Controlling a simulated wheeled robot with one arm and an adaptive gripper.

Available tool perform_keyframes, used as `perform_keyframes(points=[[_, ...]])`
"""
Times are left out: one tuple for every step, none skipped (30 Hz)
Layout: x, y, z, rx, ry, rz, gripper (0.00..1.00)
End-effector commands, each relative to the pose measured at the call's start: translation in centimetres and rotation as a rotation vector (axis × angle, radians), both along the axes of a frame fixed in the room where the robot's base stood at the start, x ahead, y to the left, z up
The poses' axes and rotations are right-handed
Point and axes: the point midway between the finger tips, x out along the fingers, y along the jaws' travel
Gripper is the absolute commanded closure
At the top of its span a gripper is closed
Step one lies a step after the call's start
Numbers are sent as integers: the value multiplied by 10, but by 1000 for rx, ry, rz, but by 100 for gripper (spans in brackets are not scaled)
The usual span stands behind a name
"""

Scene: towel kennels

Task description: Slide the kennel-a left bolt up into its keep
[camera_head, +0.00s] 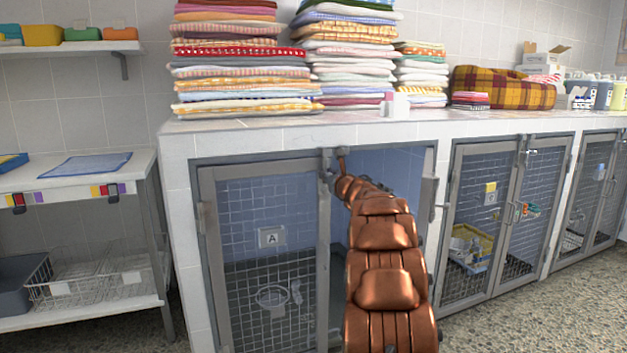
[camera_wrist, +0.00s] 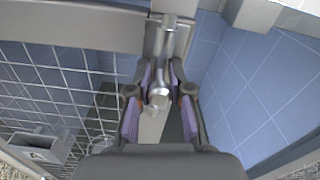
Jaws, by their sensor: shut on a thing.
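Kennel A's left door (camera_head: 260,265) has a grey frame, wire mesh and an "A" tag (camera_head: 272,237), and stands in its opening. Its grey metal bolt (camera_wrist: 168,45) runs along the door's upper inner edge toward the top frame, ending in a round knob (camera_wrist: 159,97). The bolt's top region (camera_head: 326,158) is small in the head view. My gripper (camera_wrist: 160,91) is shut on the bolt's knob, with purple-padded fingers on both sides. My copper-coloured arm hides most of the gripper in the head view. I cannot tell whether the bolt's tip is in its keep.
Beside the left door the kennel's right half is open, showing blue tiles (camera_head: 399,170). A worktop (camera_head: 400,118) with towel stacks (camera_head: 240,60) runs above. More mesh-doored kennels (camera_head: 488,215) stand to the right, and a shelf unit (camera_head: 80,180) to the left. Speckled floor (camera_head: 520,320) is clear at right.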

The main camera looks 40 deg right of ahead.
Motion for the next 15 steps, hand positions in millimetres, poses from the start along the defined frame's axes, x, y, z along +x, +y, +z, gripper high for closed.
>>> perform_keyframes(points=[[-3,-3,6,-2,-1,-4,100],[-4,-5,6,-3,-1,-6,100],[-5,-5,6,-2,-1,-8,100],[-5,-6,5,-3,-2,-8,100],[-5,-6,5,-3,-2,-8,100],[-5,-6,5,-3,-2,-8,100],[-5,-6,6,-3,-2,-7,100],[-5,-6,6,-3,-2,-7,100],[-5,-6,6,-3,-2,-7,100],[-5,-6,6,-3,-2,-7,80],[-5,-6,6,-3,-2,-7,77],[-5,-6,6,-3,-3,-8,72],[-5,-5,6,-3,-2,-7,69],[-5,-6,6,-3,-2,-8,66],[-5,-6,5,-3,-2,-8,62]])
